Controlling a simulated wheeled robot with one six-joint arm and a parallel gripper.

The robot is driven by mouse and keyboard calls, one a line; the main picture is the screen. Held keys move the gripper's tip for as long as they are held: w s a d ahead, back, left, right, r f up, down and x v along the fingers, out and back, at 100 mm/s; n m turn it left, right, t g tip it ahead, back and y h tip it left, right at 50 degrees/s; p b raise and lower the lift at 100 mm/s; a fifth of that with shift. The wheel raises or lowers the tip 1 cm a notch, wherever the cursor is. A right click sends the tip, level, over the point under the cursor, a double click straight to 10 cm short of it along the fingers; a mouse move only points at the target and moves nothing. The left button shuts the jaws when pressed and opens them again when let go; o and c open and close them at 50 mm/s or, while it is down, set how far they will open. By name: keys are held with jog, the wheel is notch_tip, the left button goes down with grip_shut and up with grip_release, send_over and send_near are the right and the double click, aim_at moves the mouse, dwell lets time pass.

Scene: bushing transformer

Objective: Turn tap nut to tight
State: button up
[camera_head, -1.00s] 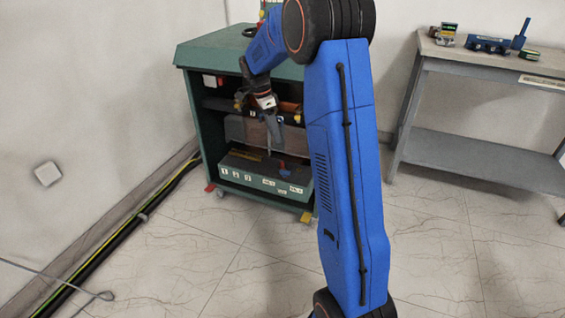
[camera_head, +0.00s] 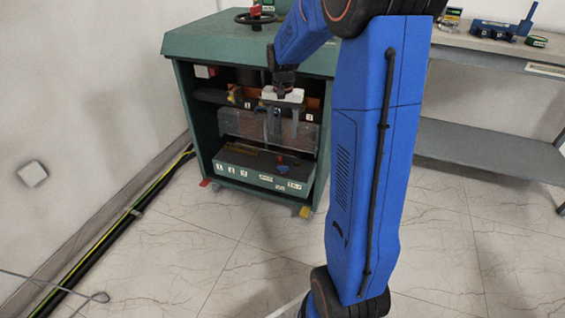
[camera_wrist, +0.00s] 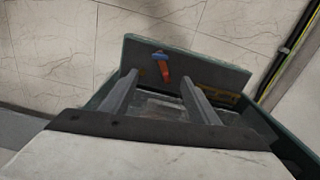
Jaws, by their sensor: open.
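A small red and blue fitting (camera_head: 282,163) sits on the low green box inside the green cabinet; whether it is the tap nut I cannot tell. In the wrist view the red and blue fitting (camera_wrist: 163,70) shows its red part between my fingertips in the picture, with its blue part just beyond. My gripper (camera_head: 281,138) points down in front of the cabinet opening, above the box. Its two fingers also show in the wrist view (camera_wrist: 159,80), spread wide and empty. They look apart from the fitting, but the exact gap is unclear.
The green cabinet (camera_head: 190,42) has an overhanging top with a handwheel (camera_head: 256,17). Its frame and inner parts lie close around my gripper. Cables (camera_head: 140,205) run along the left wall. A grey table (camera_head: 490,146) stands at right. The floor in front is clear.

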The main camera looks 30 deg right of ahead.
aim_at(283, 166)
notch_tip(283, 166, down, 16)
jog(key=shift+f, duration=0.2)
dwell(0.4)
jog(key=c, duration=1.1)
